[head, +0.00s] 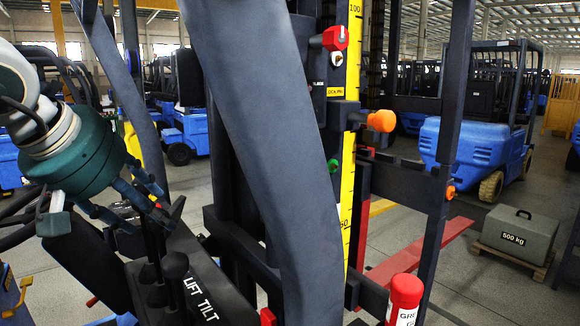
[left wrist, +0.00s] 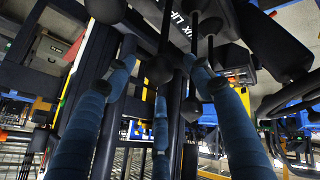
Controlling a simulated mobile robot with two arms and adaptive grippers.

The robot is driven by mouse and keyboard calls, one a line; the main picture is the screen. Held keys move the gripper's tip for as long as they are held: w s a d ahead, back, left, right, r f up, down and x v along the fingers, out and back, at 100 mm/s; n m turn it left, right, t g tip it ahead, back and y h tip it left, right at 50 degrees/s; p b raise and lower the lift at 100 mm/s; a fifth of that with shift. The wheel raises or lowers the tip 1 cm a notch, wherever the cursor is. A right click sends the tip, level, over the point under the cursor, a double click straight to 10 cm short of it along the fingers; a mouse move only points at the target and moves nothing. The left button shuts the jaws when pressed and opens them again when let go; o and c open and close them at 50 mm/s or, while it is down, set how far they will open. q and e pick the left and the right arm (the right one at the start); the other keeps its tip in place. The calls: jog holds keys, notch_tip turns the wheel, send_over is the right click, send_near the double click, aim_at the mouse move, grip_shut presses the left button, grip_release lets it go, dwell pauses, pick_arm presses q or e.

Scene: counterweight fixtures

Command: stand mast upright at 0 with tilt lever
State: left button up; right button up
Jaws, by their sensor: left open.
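The mast (head: 460,90) is a dark frame of uprights beyond the thick slanted pillar (head: 250,130); its right upright leans slightly in the head view. A yellow scale (head: 350,150) with black numbers stands beside it; I cannot read a 0 mark. Black knobbed levers (head: 175,265) rise from the panel labelled LIFT and TILT (head: 205,302). I cannot tell for sure which is the tilt lever. My left gripper (head: 150,205), with blue fingers, is open over the levers. In the left wrist view, dark knobs and rods (left wrist: 160,70) show around and between its spread fingers. My right gripper is not in view.
Red, orange and green knobs (head: 381,120) sit on the mast structure. A red cylinder (head: 404,296) stands at the lower right. A grey 500 kg block (head: 515,240) lies on a pallet. Blue forklifts (head: 465,148) stand behind. The slanted pillar hides part of the mast.

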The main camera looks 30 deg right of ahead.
pick_arm(q)
jog(key=p+v, duration=0.2)
jog(key=v, duration=0.6)
jog(key=shift+f, duration=0.15)
dwell(0.5)
